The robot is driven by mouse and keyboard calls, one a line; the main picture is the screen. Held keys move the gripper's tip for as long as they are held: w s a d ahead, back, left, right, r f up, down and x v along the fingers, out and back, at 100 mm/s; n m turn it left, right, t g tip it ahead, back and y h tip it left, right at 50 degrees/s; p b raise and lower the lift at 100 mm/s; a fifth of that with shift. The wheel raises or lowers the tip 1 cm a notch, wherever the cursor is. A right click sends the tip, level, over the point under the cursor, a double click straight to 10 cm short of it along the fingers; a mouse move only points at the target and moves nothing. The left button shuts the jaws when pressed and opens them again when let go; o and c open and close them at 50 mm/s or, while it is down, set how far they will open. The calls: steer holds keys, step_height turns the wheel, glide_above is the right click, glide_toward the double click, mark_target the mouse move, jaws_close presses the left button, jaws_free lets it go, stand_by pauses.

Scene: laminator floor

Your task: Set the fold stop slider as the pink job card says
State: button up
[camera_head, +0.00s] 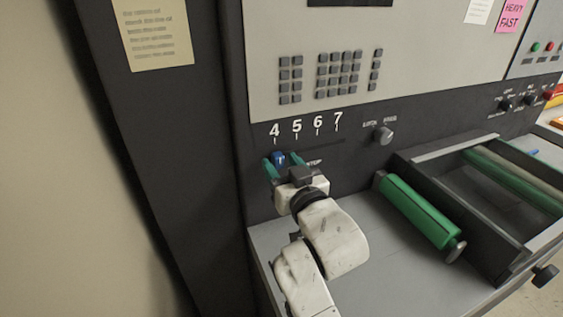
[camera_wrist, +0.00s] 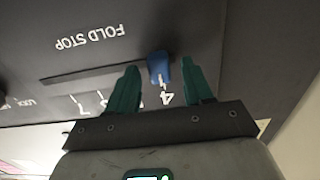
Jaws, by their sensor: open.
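The fold stop slider has a blue knob (camera_head: 279,158) with a white pointer line, below a scale marked 4, 5, 6, 7 (camera_head: 306,124). In the wrist view, which is upside down, the knob (camera_wrist: 159,68) sits at the 4 end of its dark slot, by the "FOLD STOP" label (camera_wrist: 90,38). My gripper (camera_head: 282,161) is open, its green fingers (camera_wrist: 160,78) one on each side of the knob, with gaps showing. The pink job card (camera_head: 513,14) at the top right reads "HEAVY FAST".
A cream note (camera_head: 153,33) at the top left carries several lines too blurred to read. A rotary knob (camera_head: 383,134) is right of the scale. A green roller (camera_head: 420,212) and a dark tray frame (camera_head: 455,146) stand on the grey deck to the right.

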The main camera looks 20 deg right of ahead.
steer(key=shift+w, duration=0.35)
steer(key=shift+c, duration=0.3)
jaws_close()
